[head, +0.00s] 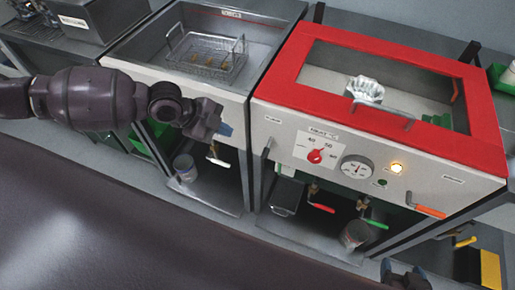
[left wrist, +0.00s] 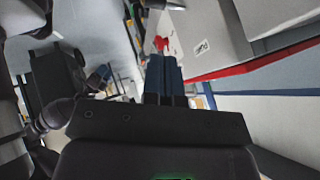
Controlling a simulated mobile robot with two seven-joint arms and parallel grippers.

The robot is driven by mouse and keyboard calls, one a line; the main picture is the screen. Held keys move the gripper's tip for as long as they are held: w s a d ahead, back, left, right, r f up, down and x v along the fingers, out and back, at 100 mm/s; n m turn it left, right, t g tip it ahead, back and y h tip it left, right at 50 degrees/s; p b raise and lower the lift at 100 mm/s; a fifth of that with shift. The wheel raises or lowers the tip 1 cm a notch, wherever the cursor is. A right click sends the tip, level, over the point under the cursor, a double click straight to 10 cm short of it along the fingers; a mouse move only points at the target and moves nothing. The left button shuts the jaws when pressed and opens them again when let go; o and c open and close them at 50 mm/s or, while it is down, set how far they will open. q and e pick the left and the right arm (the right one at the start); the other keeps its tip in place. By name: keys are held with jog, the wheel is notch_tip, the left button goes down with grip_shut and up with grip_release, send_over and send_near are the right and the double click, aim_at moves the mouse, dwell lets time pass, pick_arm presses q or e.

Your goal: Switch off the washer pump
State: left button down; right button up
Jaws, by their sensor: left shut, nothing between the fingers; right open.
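The left machine is an open grey tank (head: 130,45) with a wire basket (head: 205,55) in it. The right machine (head: 285,130) has a red-framed lid (head: 290,60). Its panel carries a red knob (head: 315,156), a round gauge (head: 356,167), a lit amber lamp (head: 396,168) and a small dark green button (head: 381,183). I cannot tell which control is the pump switch. My left gripper (head: 224,129) is shut and empty at the tank's front panel, covering part of it; its blue fingers also show in the left wrist view (left wrist: 164,75). My right gripper (head: 402,268) is open at the bottom edge.
Metal cans (head: 355,235) stand underneath. A handle bar (head: 383,112) crosses the lid's front.

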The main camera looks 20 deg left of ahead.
pick_arm(q)
send_near(263, 153)
jog(key=x, duration=0.6)
jog(key=shift+w, duration=0.1)
jog(key=shift+b+x, duration=0.3)
jog(key=shift+x, duration=0.45)
pick_arm(e)
jog(key=shift+s+a+f, duration=0.1)
jog(key=shift+f, duration=0.3)
jog(key=shift+s+f, duration=0.1)
jog(key=shift+s, duration=0.1)
